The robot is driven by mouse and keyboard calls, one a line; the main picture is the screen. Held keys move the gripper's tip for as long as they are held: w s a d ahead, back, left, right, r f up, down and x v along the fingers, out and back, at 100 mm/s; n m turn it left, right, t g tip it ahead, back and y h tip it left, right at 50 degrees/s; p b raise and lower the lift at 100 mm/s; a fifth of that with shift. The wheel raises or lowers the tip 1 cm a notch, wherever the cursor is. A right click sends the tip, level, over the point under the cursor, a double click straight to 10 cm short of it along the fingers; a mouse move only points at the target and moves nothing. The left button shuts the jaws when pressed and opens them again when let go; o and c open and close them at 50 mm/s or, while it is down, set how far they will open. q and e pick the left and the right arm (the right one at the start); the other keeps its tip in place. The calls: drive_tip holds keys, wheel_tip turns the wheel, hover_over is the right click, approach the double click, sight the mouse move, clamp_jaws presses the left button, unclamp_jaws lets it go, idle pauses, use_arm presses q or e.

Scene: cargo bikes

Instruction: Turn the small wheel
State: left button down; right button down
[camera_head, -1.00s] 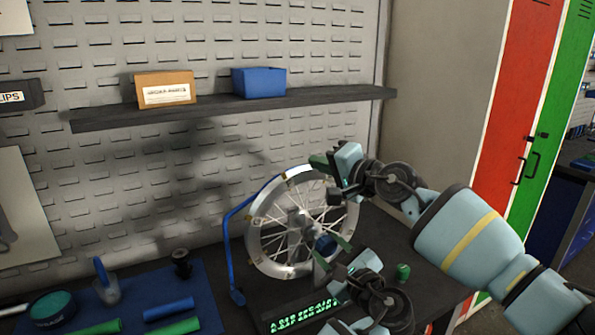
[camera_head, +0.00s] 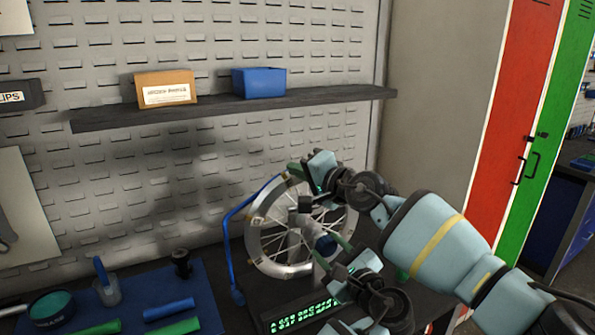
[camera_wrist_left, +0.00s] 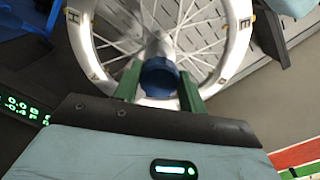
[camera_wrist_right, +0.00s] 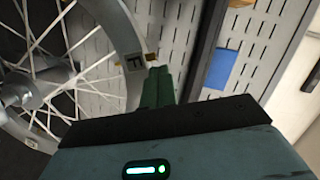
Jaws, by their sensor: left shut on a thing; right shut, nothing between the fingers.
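The spoked wheel with a silver rim (camera_head: 262,250) stands upright in a blue-framed stand. Letter plates show on its rim in the left wrist view (camera_wrist_left: 92,58). A blue round knob (camera_wrist_left: 158,76) sits at its hub, and it also shows in the head view (camera_head: 326,245). My left gripper (camera_wrist_left: 158,88) is shut on this knob, one green finger on each side. My right gripper (camera_head: 300,174) is shut and empty at the wheel's upper rim. In the right wrist view its closed green fingers (camera_wrist_right: 158,85) are beside the rim (camera_wrist_right: 118,30); I cannot tell whether they touch.
A display with green characters (camera_head: 302,314) is at the stand's base. A shelf (camera_head: 220,111) with a cardboard box (camera_head: 166,88) and a blue bin (camera_head: 258,82) runs above. A blue mat (camera_head: 140,312) with tools lies at left. My two arms are close together at right.

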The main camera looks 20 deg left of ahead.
use_arm(q)
drive_tip(key=shift+r, duration=0.25)
use_arm(e)
drive_tip(key=shift+s, duration=0.15)
drive_tip(key=shift+s+a+f+n, duration=0.25)
drive_tip(key=shift+s+a+n, duration=0.05)
drive_tip(key=shift+s+a, duration=0.4)
use_arm(q)
drive_tip(key=c, duration=1.2)
unclamp_jaws()
drive_tip(key=shift+c, duration=0.2)
drive_tip(key=o, duration=0.4)
drive_tip(key=shift+w+a+f, duration=0.1)
use_arm(e)
drive_tip(key=shift+w, duration=0.1)
use_arm(q)
drive_tip(key=shift+f, duration=0.1)
